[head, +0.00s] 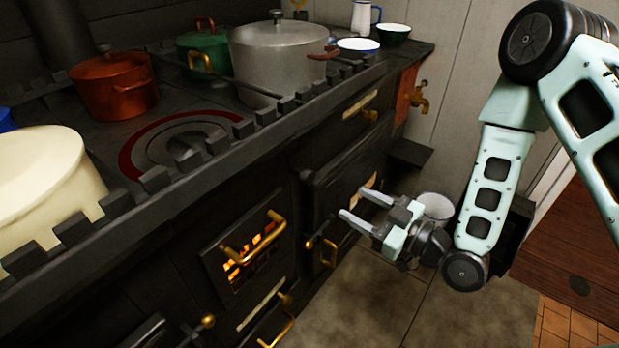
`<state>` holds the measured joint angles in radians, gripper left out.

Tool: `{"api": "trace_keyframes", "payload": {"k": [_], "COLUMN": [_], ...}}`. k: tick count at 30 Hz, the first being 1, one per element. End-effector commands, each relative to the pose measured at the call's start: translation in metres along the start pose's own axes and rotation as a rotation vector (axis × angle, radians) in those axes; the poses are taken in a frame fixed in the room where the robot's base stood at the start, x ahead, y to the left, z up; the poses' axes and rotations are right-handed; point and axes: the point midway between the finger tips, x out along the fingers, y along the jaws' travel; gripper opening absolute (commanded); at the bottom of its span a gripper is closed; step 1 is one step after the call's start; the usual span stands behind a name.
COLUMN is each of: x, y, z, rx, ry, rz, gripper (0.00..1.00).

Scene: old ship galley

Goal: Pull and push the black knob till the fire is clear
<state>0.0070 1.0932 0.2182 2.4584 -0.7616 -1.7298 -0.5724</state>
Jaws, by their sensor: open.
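The black range (165,275) fills the left and middle of the head view. Orange fire (250,262) glows behind dark bars in its front, with a brass handle (256,238) across the opening. I cannot make out a black knob for certain; a dark fitting (150,331) shows at the bottom edge, partly cut off. My gripper (355,203) is open and empty, its two pale fingers pointing left toward the range front. It is to the right of the fire opening, in front of a dark oven door (335,190). I see no contact with the range.
A cream pot (45,185), red pot (113,88), green pot (205,50) and large grey pot (275,60) stand on the range top behind a notched rail. A brass tap (420,98) juts out at right. A white vessel (436,205) shows behind my gripper. The floor (440,315) in front is clear.

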Motion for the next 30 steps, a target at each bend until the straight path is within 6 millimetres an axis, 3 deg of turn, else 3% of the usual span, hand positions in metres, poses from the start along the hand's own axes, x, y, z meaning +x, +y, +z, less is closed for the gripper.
{"api": "trace_keyframes", "payload": {"k": [12,18,24,30], "x": [0.089,0.122,0.139,0.141], "y": [-0.001,-0.001,0.0,0.0], "z": [-0.001,0.0,0.0,0.001], "rx": [-0.002,-0.001,0.0,0.0], "ry": [0.003,0.002,0.0,-0.001], "rz": [-0.003,-0.003,-0.002,-0.002], "gripper": [0.54,0.54,0.54,0.54]}}
